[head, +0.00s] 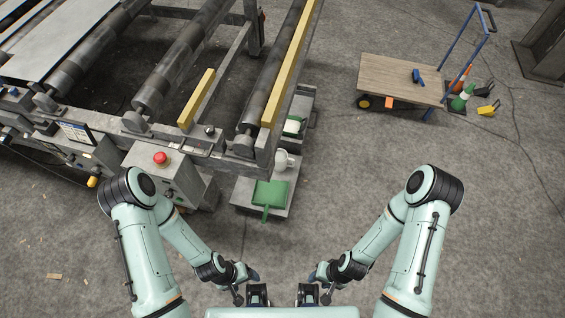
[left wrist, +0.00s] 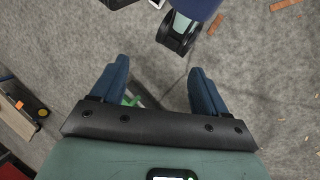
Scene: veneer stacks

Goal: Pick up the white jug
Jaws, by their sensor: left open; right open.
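The white jug (head: 283,160) stands on a low grey step or platform beside the roller machine, just behind a green dustpan-like object (head: 270,194). The machine's frame rises close to its left. My left gripper (head: 257,290) and my right gripper (head: 307,290) are at the bottom of the head view, close to my body and well short of the jug. Both are open and empty. The jug does not show there.
The roller machine with yellow bars (head: 198,97) and a red button box (head: 160,158) fills the left. A wooden-topped cart (head: 400,78) with a blue handle stands back right, near an orange cone (head: 462,78) and a green bottle (head: 460,100). The floor between is clear.

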